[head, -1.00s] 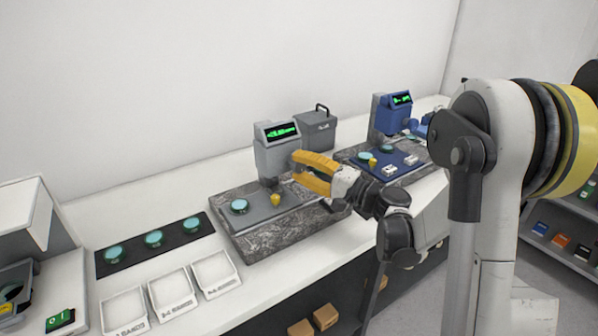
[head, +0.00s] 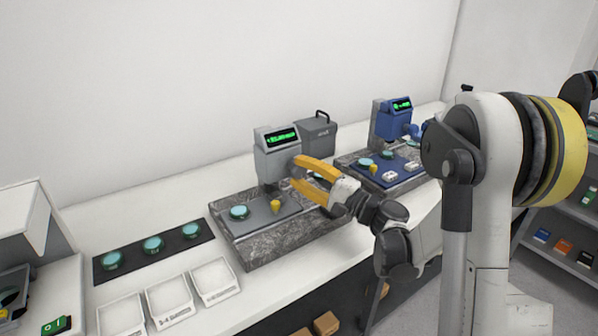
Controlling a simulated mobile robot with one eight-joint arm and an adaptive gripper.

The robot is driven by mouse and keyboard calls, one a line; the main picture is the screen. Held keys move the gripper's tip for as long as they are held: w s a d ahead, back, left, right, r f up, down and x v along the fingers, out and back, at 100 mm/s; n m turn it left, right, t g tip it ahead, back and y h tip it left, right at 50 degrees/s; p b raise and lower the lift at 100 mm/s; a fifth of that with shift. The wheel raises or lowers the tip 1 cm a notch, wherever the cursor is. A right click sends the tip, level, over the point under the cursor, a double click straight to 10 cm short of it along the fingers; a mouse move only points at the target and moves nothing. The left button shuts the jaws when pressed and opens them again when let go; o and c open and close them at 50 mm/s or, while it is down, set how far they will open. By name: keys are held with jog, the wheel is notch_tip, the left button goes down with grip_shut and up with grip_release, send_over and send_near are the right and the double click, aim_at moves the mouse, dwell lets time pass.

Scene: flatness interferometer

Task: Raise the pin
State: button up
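The grey instrument (head: 277,158) with a green display stands on a speckled stone base (head: 262,247). A small yellow knob (head: 276,206) stands upright on its grey plate; I cannot tell whether it is the pin. My gripper (head: 294,173) has yellow fingers spread apart, one above the other, pointing left at the right side of the instrument head. The gap at the tips looks empty, and contact with the instrument is not clear. The knob is just below and left of the lower finger. A teal disc partly shows between the fingers.
A teal disc (head: 240,212) lies on the grey plate. Several more lie on a black mat (head: 206,240) at left, behind white trays (head: 214,281).

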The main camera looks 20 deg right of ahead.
jog(key=o, duration=0.4)
jog(key=shift+c, duration=0.2)
jog(key=v, duration=1.2)
jog(key=shift+f, duration=0.1)
